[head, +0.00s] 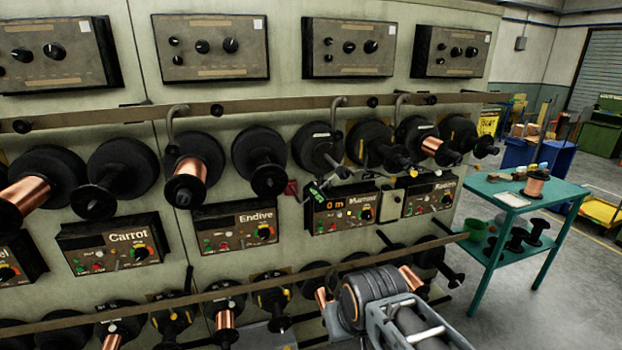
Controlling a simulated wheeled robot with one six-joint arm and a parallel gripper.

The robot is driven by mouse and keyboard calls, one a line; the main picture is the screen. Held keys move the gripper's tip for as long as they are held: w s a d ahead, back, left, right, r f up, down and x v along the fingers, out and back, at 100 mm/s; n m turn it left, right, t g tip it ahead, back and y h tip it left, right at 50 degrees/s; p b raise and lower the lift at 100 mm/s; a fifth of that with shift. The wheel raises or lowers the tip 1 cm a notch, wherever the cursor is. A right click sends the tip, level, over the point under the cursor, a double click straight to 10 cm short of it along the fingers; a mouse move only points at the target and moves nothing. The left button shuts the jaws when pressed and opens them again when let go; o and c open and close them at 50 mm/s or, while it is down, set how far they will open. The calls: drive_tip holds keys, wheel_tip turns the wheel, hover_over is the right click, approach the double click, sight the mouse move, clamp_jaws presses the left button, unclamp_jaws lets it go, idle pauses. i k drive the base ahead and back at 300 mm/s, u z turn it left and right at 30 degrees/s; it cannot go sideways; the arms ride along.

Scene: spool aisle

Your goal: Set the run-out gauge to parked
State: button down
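I cannot tell for certain which part is the run-out gauge. The Marrow control box (343,208) in the middle of the rack has a lit orange display reading "0 m", small buttons and a dial at its right. Just above it, a small dark piece with green marks (316,190) hangs near a black spool (318,148); its details are too small to read. A red tag-like piece (291,188) sits to its left. My arm shows at the bottom right, below the Marrow box and apart from it. My gripper's fingertips do not show.
Similar boxes labelled Carrot (114,244) and Endive (237,223) stand to the left. Long rails (262,103) and projecting spools line the rack. A teal table (533,196) with spools stands at right. Open floor (510,315) lies in front of it.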

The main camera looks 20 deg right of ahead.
sight(314, 192)
drive_tip(key=u, duration=0.1)
drive_tip(key=i, duration=1.15)
drive_tip(key=z, duration=0.25)
